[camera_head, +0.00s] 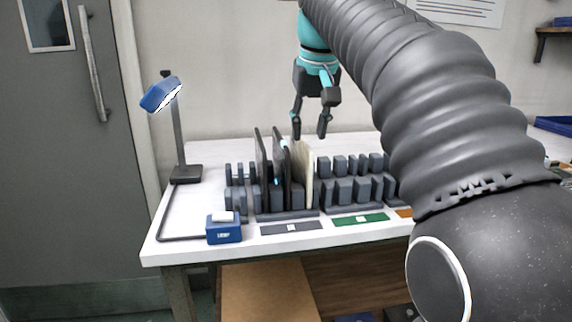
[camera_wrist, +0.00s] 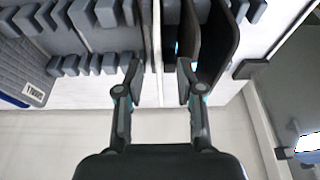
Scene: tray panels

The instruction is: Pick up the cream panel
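The cream panel (camera_head: 304,178) stands upright in the dark grey slotted rack, just right of the dark panels. In the wrist view the cream panel (camera_wrist: 152,40) shows edge-on as a thin pale strip. My gripper (camera_head: 310,132) is open and points down over the panel's top, seemingly just above it. In the wrist view my gripper (camera_wrist: 158,70) has one finger on each side of the strip, nearer on the left. Nothing appears held; contact with the panel cannot be told.
Dark panels (camera_head: 262,165) stand in the slots close left of the cream one. Empty slots with grey posts (camera_head: 345,188) lie to the right. A blue box (camera_head: 224,230) and a lamp (camera_head: 162,95) are at the left of the white table (camera_head: 190,225).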

